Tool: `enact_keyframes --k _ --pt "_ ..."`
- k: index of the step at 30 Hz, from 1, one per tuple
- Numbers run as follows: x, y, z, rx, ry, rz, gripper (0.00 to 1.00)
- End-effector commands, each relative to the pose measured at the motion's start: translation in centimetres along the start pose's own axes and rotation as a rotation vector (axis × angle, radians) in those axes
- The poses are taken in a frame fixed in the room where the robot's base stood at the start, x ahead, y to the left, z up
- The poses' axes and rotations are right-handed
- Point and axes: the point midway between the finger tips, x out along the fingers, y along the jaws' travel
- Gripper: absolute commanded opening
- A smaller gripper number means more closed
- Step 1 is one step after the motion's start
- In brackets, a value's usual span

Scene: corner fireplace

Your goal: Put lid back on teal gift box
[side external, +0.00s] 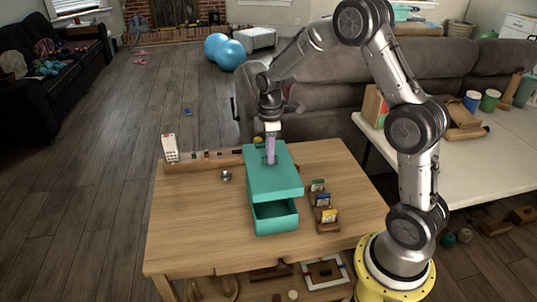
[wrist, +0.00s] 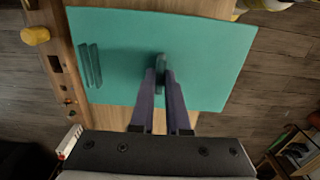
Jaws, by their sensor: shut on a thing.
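The teal box (side external: 276,222) stands on the wooden table, and the dark inside of its near end shows. Its flat teal lid (side external: 265,182) is over the box, set back from the near end. Whether the lid touches the box rim I cannot tell. My gripper (side external: 271,159) points down and is shut on the raised grip at the lid's middle. In the wrist view the lid (wrist: 210,60) fills much of the picture, my fingertips (wrist: 161,78) meet at the dark grip, and the box is hidden under it.
A wooden rack with small cards (side external: 323,207) stands close to the right of the box. A small metal bowl (side external: 225,176) lies to the left. A long wooden rail (side external: 212,161) and a white box-like item (side external: 170,148) are behind. The table's left front (side external: 195,235) is clear.

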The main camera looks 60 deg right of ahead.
Motion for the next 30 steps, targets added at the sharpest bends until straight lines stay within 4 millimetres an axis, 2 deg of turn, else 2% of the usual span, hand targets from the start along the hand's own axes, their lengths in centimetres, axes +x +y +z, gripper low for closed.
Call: enact_keyframes --k 21,30 --pt "5.6 0.0 0.0 0.000 -0.001 -0.002 0.00" --pt "6.8 0.0 0.0 0.000 0.000 -0.001 0.00"
